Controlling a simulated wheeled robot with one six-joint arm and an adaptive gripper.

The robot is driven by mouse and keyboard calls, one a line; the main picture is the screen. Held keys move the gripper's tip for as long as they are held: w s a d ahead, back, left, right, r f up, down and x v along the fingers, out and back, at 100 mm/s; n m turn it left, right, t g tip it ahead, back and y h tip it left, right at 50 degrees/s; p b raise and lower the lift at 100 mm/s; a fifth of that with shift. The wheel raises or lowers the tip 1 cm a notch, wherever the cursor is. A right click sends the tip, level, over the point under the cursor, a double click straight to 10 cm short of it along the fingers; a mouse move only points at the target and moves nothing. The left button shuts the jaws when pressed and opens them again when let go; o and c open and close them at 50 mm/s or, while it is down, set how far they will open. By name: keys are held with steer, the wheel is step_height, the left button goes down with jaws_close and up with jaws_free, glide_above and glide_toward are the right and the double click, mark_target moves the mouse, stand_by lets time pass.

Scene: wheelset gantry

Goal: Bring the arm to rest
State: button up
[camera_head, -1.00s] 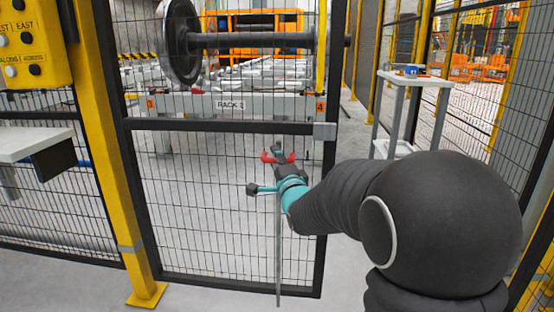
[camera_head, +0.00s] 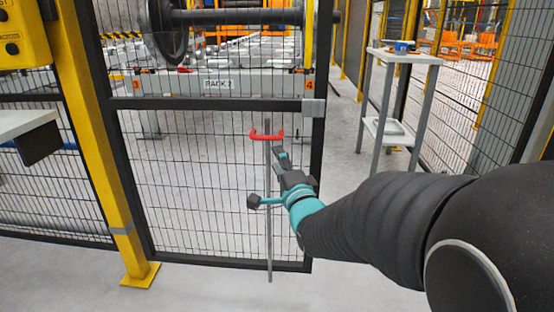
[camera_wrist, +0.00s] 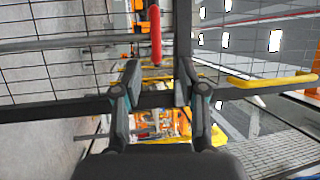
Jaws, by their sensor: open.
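My gripper (camera_head: 281,156) is at the end of my dark arm with teal bands, in front of the mesh gate (camera_head: 205,185). In the wrist view my gripper (camera_wrist: 155,85) has its two fingers spread apart with nothing between them. The red handle also shows in the wrist view (camera_wrist: 155,35), beyond the fingertips. My gripper is just below and right of the handle in the head view; I cannot tell the gap in depth.
A yellow post (camera_head: 92,150) stands left of the gate, with a yellow button box (camera_head: 22,35) on it. A grey shelf stand (camera_head: 403,58) is at the right, near another mesh fence. A wheelset (camera_head: 165,28) on rack 2 is behind the gate. The floor between gate and stand is clear.

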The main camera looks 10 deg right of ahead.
steer(key=s+d+f+n+g+h, duration=0.1)
steer(key=s+f+n+g, duration=0.35)
steer(key=f, duration=0.25)
steer(key=s+d+f+n+g+h, duration=0.1)
steer(key=s+d+f+n+g, duration=0.15)
steer(key=f+n+g, duration=0.45)
steer(key=s+a+r+n+g+p, duration=0.1)
steer(key=s+n+g+p, duration=0.1)
steer(key=s, duration=0.6)
steer(key=s+a+r+n+g+p, duration=0.1)
steer(key=s+a+n+g+p, duration=0.1)
steer(key=s, duration=0.6)
steer(key=s+a+r+t+p, duration=0.1)
steer(key=s+r+p, duration=0.1)
steer(key=s+r, duration=0.3)
step_height(320, 180, up, 3)
steer(key=shift+s+r+n, duration=0.15)
steer(key=shift+s+n, duration=0.2)
steer(key=shift+s, duration=0.05)
